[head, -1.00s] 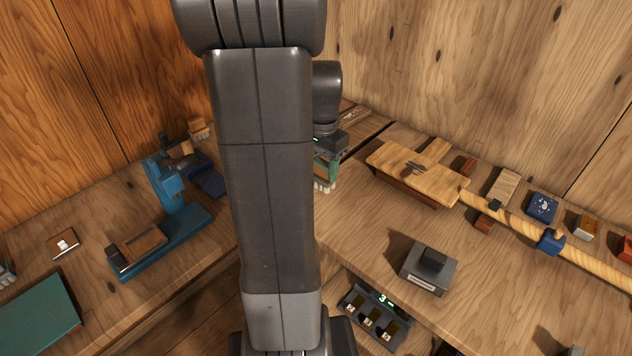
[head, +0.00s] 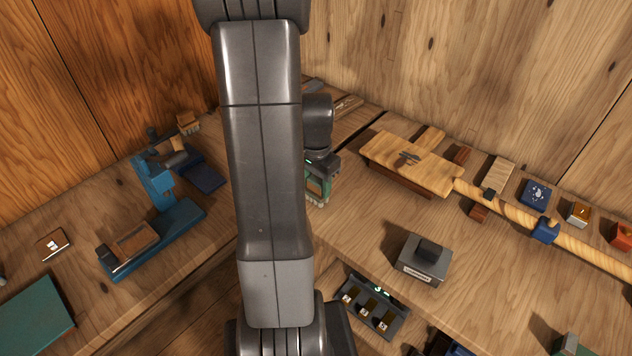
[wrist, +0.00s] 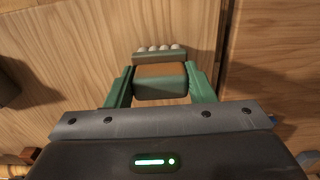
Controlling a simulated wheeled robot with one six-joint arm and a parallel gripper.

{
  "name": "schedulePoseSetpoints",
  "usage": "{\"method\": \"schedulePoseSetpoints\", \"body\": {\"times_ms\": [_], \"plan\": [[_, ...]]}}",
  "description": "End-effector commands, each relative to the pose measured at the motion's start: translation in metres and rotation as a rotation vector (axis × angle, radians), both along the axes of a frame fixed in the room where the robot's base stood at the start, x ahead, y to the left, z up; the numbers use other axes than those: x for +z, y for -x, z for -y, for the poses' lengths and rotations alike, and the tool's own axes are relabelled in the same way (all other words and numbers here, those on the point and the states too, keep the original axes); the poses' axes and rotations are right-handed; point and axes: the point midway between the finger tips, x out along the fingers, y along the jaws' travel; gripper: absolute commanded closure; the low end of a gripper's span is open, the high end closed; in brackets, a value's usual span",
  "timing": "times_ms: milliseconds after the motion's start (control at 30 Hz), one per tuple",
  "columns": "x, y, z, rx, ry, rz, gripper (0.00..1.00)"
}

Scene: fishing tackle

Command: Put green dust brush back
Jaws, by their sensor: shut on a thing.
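My gripper (head: 318,180) is in the head view just right of my arm, above the bench near the back corner. It is shut on the green dust brush (head: 315,199), whose pale bristles show below the fingers. In the wrist view the brush (wrist: 160,82) sits between the two green fingers of my gripper (wrist: 161,88). Its body is green with an orange-brown face, and a row of pale bristle tufts points away from me. My arm hides part of the bench in the head view.
A blue clamp stand (head: 155,185) is on the left, with a green mat (head: 35,315) in front. A wooden board (head: 410,160), a rod (head: 510,212) and a grey block (head: 424,260) lie to the right.

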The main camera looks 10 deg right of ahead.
Motion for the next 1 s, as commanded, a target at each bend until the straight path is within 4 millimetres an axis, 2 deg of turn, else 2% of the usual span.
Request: {"method": "schedulePoseSetpoints", "body": {"times_ms": [267,300,367,400,767,867,1000], "plan": [[-0.005,0.0,0.0,0.0,0.0,0.0,0.73],[-0.003,0.0,0.0,0.0,0.0,0.0,0.43],[-0.003,0.0,0.0,0.0,0.0,0.0,0.32],[-0.003,0.0,0.0,0.0,0.0,0.0,0.3],[0.003,0.0,0.0,0.0,0.0,0.0,0.3],[0.015,-0.001,0.0,0.0,0.001,0.004,0.3],[0.042,-0.001,0.0,0.0,0.001,0.006,0.3]]}}
